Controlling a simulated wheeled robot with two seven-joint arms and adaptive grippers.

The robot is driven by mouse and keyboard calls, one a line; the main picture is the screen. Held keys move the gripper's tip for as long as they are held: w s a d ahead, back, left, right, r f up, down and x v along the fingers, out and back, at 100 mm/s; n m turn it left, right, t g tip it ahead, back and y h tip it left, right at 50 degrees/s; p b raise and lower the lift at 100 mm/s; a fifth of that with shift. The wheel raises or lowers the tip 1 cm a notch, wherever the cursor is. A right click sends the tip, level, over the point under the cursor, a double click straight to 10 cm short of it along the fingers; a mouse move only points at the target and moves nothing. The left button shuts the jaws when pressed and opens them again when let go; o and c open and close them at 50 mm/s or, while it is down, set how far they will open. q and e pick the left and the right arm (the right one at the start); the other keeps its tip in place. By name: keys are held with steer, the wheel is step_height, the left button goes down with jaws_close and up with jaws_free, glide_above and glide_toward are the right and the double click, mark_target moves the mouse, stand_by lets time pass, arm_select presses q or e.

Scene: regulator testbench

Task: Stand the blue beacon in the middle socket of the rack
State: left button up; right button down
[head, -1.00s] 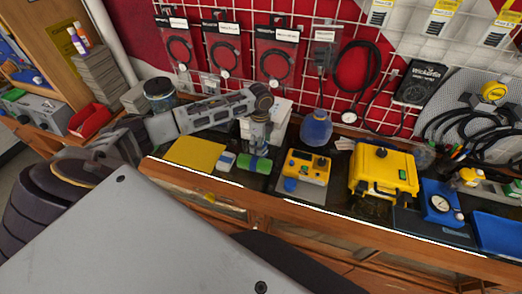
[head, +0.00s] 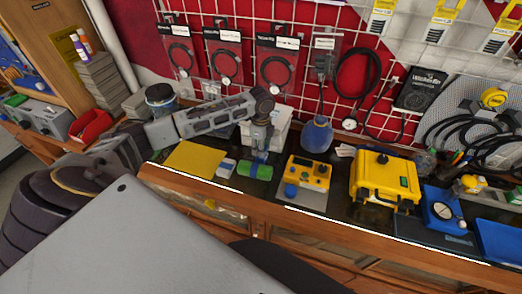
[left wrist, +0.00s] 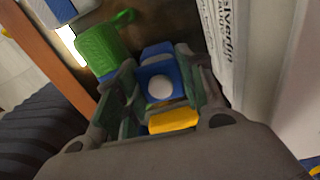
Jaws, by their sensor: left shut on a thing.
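My left gripper (head: 259,150) hangs over the back of the bench, beside a green object (head: 255,170). In the left wrist view the left gripper (left wrist: 160,95) is shut on a blue block with a white round top (left wrist: 160,88), which looks like the blue beacon. A yellow piece (left wrist: 174,121) shows between the fingers, close to the blue block. The green object (left wrist: 100,48), with a loop, lies just outside the fingers. The block's lower end is hidden. I cannot make out the rack or its sockets. My right gripper is out of view.
A yellow mat (head: 195,160) and a small blue-and-white item (head: 226,168) lie left of the gripper. A white box is behind the gripper.

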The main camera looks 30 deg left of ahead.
arm_select(q)
steer(key=shift+r+b, duration=0.55)
steer(key=shift+r, duration=3.8)
